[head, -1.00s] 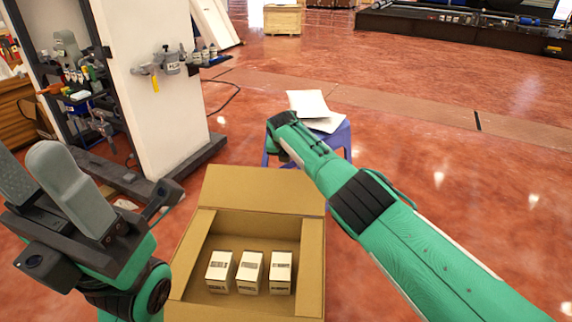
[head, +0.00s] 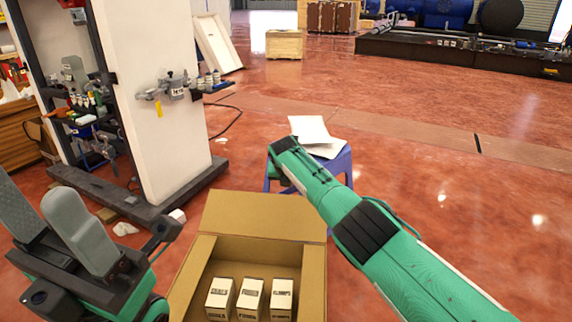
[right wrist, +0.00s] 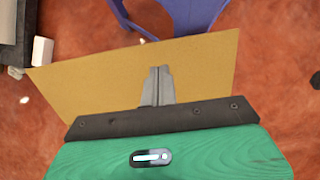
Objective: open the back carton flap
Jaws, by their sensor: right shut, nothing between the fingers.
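The open carton (head: 315,272) stands on the floor at the bottom middle of the head view, with three small white boxes (head: 250,298) inside. Its back flap (head: 265,212) is swung up and leans back, away from the opening. In the right wrist view the flap (right wrist: 205,72) fills the middle. My right gripper (right wrist: 158,72) is shut and empty in front of the flap; I cannot tell whether it touches. In the head view its fingers are hidden by my right arm. My left gripper (head: 36,200) is open and empty, to the left of the carton.
A blue stool (head: 342,168) with white sheets (head: 315,133) on it stands just behind the carton. A white pillar (head: 165,115) with a dark base and mounted tools stands at the left. Floor to the right is clear.

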